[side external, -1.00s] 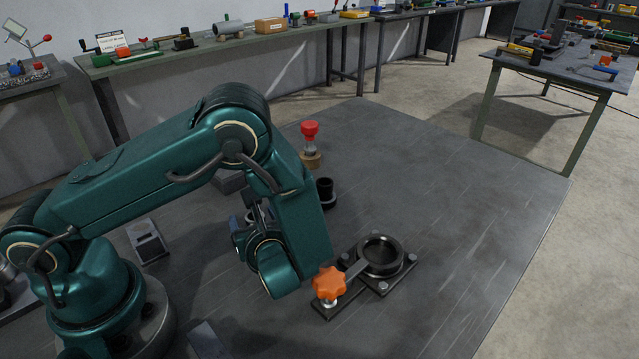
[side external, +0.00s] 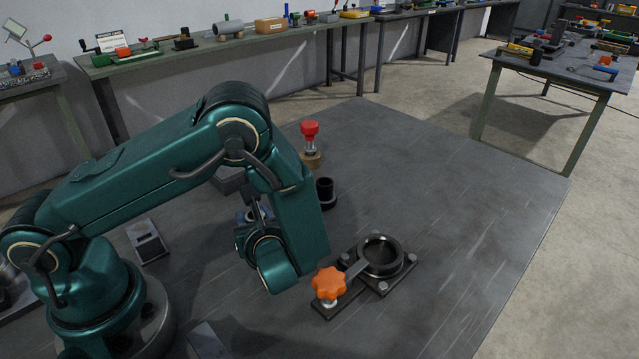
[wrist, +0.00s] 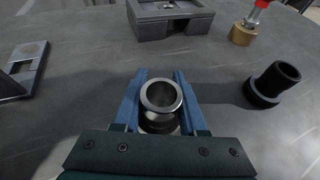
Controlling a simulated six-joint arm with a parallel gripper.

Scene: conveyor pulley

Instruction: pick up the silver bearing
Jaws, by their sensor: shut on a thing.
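The silver bearing (wrist: 161,96) is a shiny metal ring between the two blue fingers of my gripper (wrist: 160,84) in the wrist view. The fingers are shut on it, one at each side. A darker round part shows just below the ring; I cannot tell whether the bearing touches what is under it. In the side external view my arm hides the bearing, and only a bit of my blue gripper (side external: 250,215) shows behind the wrist.
A black flanged bushing (side external: 325,193) and a red-topped tool on a brass base (side external: 311,158) stand nearby. A round dark housing (side external: 380,257) with an orange knob (side external: 329,283) is bolted down at right. A grey block (wrist: 170,18) lies ahead. The table's right side is clear.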

